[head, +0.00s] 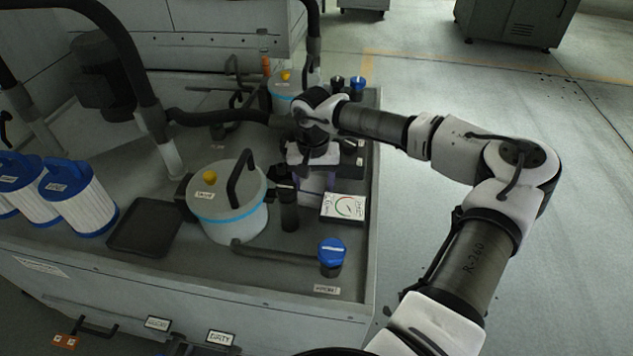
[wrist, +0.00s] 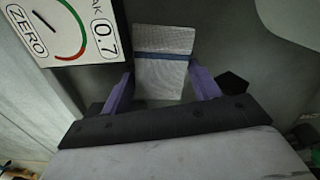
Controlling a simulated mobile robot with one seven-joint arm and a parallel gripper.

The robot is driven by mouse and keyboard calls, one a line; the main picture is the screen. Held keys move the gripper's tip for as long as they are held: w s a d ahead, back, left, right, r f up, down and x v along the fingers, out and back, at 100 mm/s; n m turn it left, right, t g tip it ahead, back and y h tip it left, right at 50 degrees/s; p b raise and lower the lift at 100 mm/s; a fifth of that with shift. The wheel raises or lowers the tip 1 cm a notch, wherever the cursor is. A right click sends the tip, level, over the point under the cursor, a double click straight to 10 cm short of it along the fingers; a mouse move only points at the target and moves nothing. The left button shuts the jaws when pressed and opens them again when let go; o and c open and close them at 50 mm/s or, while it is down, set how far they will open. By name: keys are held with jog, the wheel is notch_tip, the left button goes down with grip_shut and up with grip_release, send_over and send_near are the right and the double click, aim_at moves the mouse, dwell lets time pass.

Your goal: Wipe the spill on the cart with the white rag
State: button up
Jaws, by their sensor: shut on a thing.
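My gripper (head: 316,183) is low over the cart top (head: 290,268), between the white-and-blue canister and the cart's right edge. In the wrist view its purple fingers (wrist: 161,88) are shut on the white rag (wrist: 164,66), a pale cloth with a blue band across it. The rag extends ahead of the fingers over a grey surface. Whether it touches that surface I cannot tell. In the head view my arm and gripper mostly hide the rag. I cannot make out the spill in either view.
A dial gauge card (head: 343,207) lies close beside my gripper. A white-and-blue canister (head: 229,217) and a dark cylinder (head: 288,207) stand left of it. A blue-capped fitting (head: 331,257) stands in front. A black tray (head: 145,229) and blue-capped filters (head: 77,198) are further left.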

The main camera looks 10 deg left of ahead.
jog(key=shift+s+a+f+b, duration=0.15)
jog(key=shift+a+b, duration=0.2)
jog(key=shift+a, duration=2.1)
jog(key=shift+c, duration=0.2)
jog(key=shift+s+a, duration=0.1)
jog(key=shift+o, duration=0.5)
jog(key=r+p, duration=0.2)
jog(key=r, duration=0.2)
jog(key=shift+a+r+p, duration=0.3)
jog(key=shift+a+p, duration=0.1)
jog(key=shift+d+r+p, duration=0.2)
jog(key=shift+r+p, duration=0.25)
jog(key=shift+r, duration=0.25)
jog(key=shift+d, duration=0.2)
notch_tip(320, 180, up, 3)
jog(key=shift+d+r+p, duration=0.1)
jog(key=shift+p, duration=0.75)
